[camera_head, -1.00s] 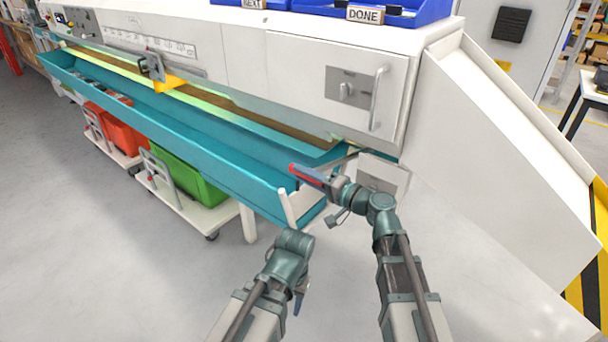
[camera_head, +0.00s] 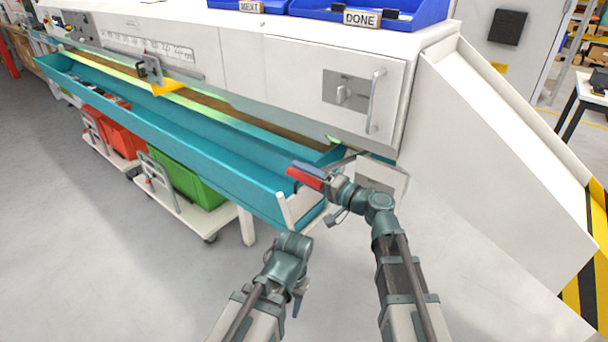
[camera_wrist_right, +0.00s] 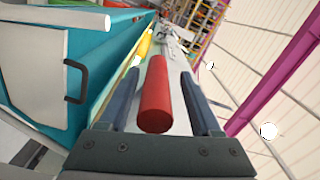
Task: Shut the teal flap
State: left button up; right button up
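The teal flap (camera_head: 190,145) is a long trough-like panel hanging open along the front of the white machine. A teal surface also fills the left of the right wrist view (camera_wrist_right: 105,62). My right gripper (camera_head: 300,178) is at the flap's near right end. In the right wrist view its two dark fingers (camera_wrist_right: 165,100) stand apart, with a red cylinder (camera_wrist_right: 156,95) between them and gaps on both sides. The red cylinder also shows in the head view (camera_head: 306,179); what it is fixed to is hidden. My left gripper (camera_head: 300,296) hangs low in front, its fingers unclear.
The white machine front (camera_head: 290,75) rises behind the flap, with a handled door (camera_head: 362,85). Under the flap stand carts with a green bin (camera_head: 190,183) and a red bin (camera_head: 118,135). A white sloped side panel (camera_head: 500,170) lies right. Floor at left is clear.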

jog(key=shift+s, duration=0.15)
jog(key=shift+s+d, duration=0.15)
jog(key=v, duration=1.3)
jog(key=shift+s+d, duration=0.1)
jog(key=shift+d, duration=0.05)
jog(key=s+a+f+n+g+h, duration=0.1)
jog(key=s+f+n+g+h, duration=0.15)
jog(key=f, duration=0.55)
jog(key=s+a+f+n+g+h, duration=0.1)
jog(key=s+f+g+h, duration=0.25)
jog(key=f, duration=0.45)
jog(key=s+d+f+g+h, duration=0.2)
jog(key=d+f+h, duration=0.1)
jog(key=d+h, duration=0.15)
jog(key=s+d+f+g+h, duration=0.2)
jog(key=s+d+f+h, duration=0.15)
jog(key=d, duration=0.25)
jog(key=s+a+r+n+h+p, duration=0.1)
jog(key=a+r+p, duration=0.4)
jog(key=r+p, duration=0.7)
jog(key=s+a+r+n+p, duration=0.3)
jog(key=a+r+p, duration=0.3)
jog(key=r+p, duration=0.7)
jog(key=shift+s+r+g+h, duration=0.4)
jog(key=shift+s+r, duration=0.15)
jog(key=shift+s, duration=0.05)
